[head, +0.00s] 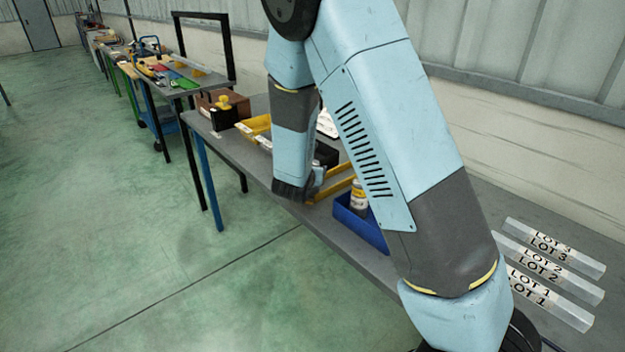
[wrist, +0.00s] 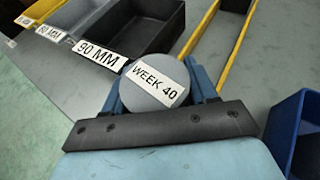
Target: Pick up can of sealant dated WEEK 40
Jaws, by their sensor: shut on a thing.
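The can of sealant (wrist: 145,88) shows in the wrist view as a round grey top with a white label reading WEEK 40. My gripper (wrist: 158,79) is shut on this can, with one blue finger on each side of it. The can's lower body is hidden below its top. Another can (head: 358,196) with a yellow and white label stands in a blue bin (head: 372,233) to the right.
A black bin (wrist: 145,25) with a 90 MM label is just beyond the can. Yellow rails (wrist: 237,45) lie to its right. The blue bin's edge (wrist: 288,125) is at lower right. Clear strips marked LOT (head: 570,258) lie at the bench's right end.

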